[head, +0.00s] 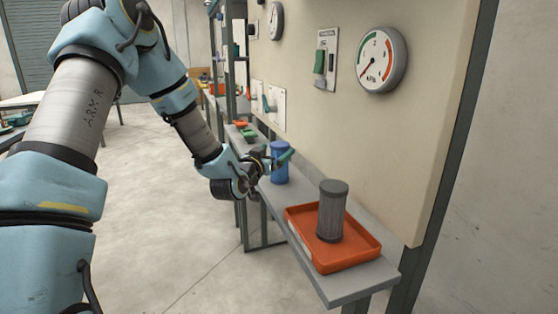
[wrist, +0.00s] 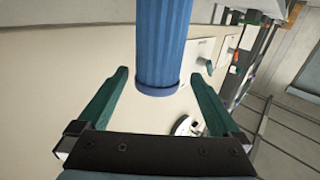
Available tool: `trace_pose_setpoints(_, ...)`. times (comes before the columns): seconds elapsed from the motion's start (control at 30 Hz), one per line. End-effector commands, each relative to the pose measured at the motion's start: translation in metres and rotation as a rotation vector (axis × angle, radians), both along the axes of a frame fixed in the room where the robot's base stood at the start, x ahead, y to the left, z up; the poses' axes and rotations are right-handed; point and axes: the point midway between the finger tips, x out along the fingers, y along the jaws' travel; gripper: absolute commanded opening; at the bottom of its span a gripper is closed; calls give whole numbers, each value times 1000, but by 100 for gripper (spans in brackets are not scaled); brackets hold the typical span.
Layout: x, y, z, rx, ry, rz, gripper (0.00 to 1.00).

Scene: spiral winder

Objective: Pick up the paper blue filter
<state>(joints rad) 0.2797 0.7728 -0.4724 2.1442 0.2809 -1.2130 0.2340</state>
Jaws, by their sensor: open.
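The blue paper filter (head: 279,164) stands upright on the narrow grey shelf in the head view, a pleated cylinder partly hidden behind my gripper. In the wrist view the filter (wrist: 163,45) shows pleated blue sides and a smooth end rim, and the top of the picture cuts it off. My gripper (head: 284,160) is open, with green fingers close to the filter. In the wrist view my gripper (wrist: 159,80) has one finger on each side of the filter's rim, with gaps showing on both sides. I cannot tell how deep the filter sits between them.
A grey filter (head: 332,211) stands in an orange tray (head: 345,262) on the near end of the shelf (head: 345,288). The panel wall (head: 340,130) with a gauge (head: 383,60) and green switch (head: 320,62) rises behind. Green and red items (head: 247,134) lie farther along. The floor at left is open.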

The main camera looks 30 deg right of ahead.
Motion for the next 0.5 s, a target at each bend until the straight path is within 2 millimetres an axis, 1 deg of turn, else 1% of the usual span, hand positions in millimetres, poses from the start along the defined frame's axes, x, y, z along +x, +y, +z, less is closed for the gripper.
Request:
trace_pose_setpoints(0.17,7,-10,2,-1,1,0,100)
trace_pose_setpoints(0.37,22,-32,5,0,2,0,100)
trace_pose_setpoints(0.5,31,-44,2,1,2,0,100)
